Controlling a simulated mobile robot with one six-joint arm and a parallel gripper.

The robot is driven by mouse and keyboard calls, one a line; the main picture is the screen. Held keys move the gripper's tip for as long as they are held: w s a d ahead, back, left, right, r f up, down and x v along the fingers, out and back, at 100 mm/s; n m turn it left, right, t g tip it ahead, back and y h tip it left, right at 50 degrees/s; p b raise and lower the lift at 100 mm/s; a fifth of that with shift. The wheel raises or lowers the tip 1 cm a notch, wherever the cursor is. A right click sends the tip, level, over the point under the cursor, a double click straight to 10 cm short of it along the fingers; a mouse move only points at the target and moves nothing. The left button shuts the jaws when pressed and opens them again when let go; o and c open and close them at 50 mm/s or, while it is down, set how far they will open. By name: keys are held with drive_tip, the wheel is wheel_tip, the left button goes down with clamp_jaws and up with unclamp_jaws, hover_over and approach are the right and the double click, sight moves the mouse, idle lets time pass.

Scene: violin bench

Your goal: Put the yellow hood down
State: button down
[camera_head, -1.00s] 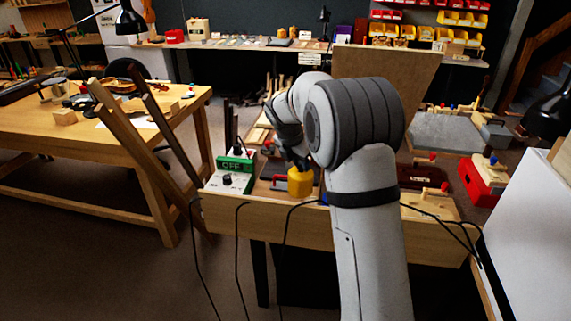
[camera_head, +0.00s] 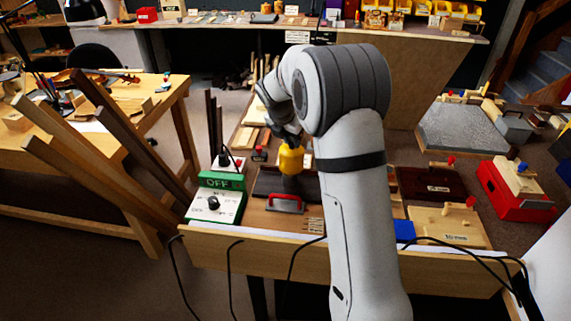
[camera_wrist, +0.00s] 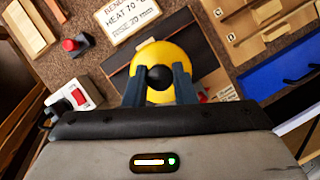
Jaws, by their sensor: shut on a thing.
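The yellow hood (camera_head: 290,160) is a rounded yellow piece hanging from my gripper (camera_head: 289,136) in the head view. In the wrist view the yellow hood (camera_wrist: 155,61) shows from above, with a dark round knob (camera_wrist: 159,77) at its centre. My gripper (camera_wrist: 160,84) is shut on that knob, one finger on each side. The hood appears to be above a dark patch on the bench; the wrist view does not show whether it touches anything below. My arm hides part of the bench to the right.
A green and white box marked OFF (camera_head: 214,205) stands to the left, with upright dark posts behind it. A red handle (camera_head: 286,203) lies in front of the hood. A dark red board (camera_head: 431,183) and a red box (camera_head: 516,188) are at right. A blue block (camera_head: 404,231) sits near the front edge.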

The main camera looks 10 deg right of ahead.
sight(289, 159)
drive_tip(key=f, duration=0.7)
drive_tip(key=shift+a+f, duration=0.15)
drive_tip(key=shift+a, duration=0.2)
drive_tip(key=shift+f, duration=0.1)
drive_tip(key=c, duration=1.2)
unclamp_jaws()
